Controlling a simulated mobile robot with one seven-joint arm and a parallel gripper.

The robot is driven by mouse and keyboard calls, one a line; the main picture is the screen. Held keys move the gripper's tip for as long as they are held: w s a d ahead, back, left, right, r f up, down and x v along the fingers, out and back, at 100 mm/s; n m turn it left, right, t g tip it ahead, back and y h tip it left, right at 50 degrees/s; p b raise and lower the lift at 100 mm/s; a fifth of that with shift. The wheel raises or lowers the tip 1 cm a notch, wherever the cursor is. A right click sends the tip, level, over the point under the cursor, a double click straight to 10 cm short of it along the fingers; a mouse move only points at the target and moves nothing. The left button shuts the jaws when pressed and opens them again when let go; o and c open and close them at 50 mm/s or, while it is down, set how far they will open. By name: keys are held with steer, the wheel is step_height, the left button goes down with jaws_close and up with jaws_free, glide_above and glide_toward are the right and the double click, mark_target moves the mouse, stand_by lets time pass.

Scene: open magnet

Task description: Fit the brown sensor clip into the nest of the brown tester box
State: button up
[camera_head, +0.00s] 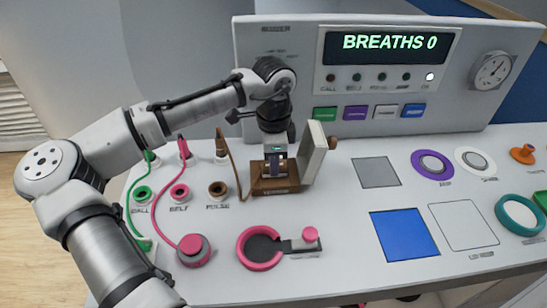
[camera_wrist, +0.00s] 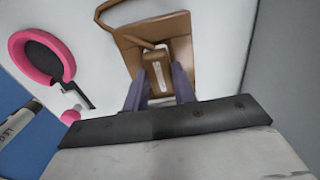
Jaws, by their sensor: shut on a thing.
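The brown tester box (camera_head: 268,191) stands on the white console, with its pale lid (camera_head: 313,153) raised open on its right side. In the wrist view its brown top (camera_wrist: 204,40) lies behind the clip. My gripper (camera_head: 275,170) points down over the box. In the wrist view its two fingers (camera_wrist: 159,88) are shut on the brown sensor clip (camera_wrist: 155,62), one on each side. The clip lies over the box top. I cannot tell whether it is seated in the nest or just above it, as the nest is hidden.
A brown cable (camera_head: 233,165) runs from a rear plug (camera_head: 221,147) toward the box. A pink ring holder (camera_head: 246,258) and pink knob (camera_head: 194,250) stand in front. A grey square (camera_head: 376,172) and blue square (camera_head: 404,234) lie flat to the right. The display panel (camera_head: 280,55) rises behind.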

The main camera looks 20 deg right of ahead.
steer(key=shift+f, duration=0.25)
steer(key=o, duration=1.1)
steer(key=shift+c, duration=0.2)
steer(key=shift+r, duration=0.15)
